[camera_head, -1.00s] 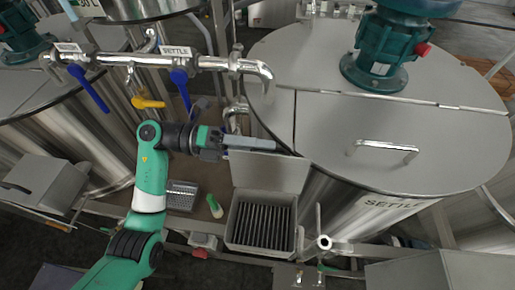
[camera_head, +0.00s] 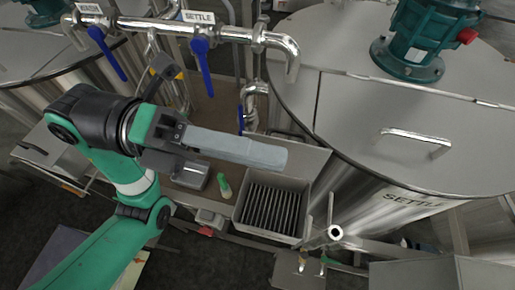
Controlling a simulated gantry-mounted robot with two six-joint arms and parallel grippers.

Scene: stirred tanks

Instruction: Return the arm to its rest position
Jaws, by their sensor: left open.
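My left arm comes in from the lower left, green with black joints, bent at the elbow. My left gripper (camera_head: 276,156) is at its end, pointing right, with long grey fingers seen side-on. The gripper is open and nothing shows in it. It hangs in the air in front of the pipework and, in the picture, covers part of the open grey box (camera_head: 240,220) behind it. My right gripper is not in view.
A steel pipe (camera_head: 140,24) with blue valve handles (camera_head: 201,58) runs behind the arm. A large steel tank (camera_head: 350,110) marked SETTLE, with a lid handle (camera_head: 416,138) and a green motor (camera_head: 412,45), stands at the right. A green-capped item (camera_head: 224,187) is beside the box.

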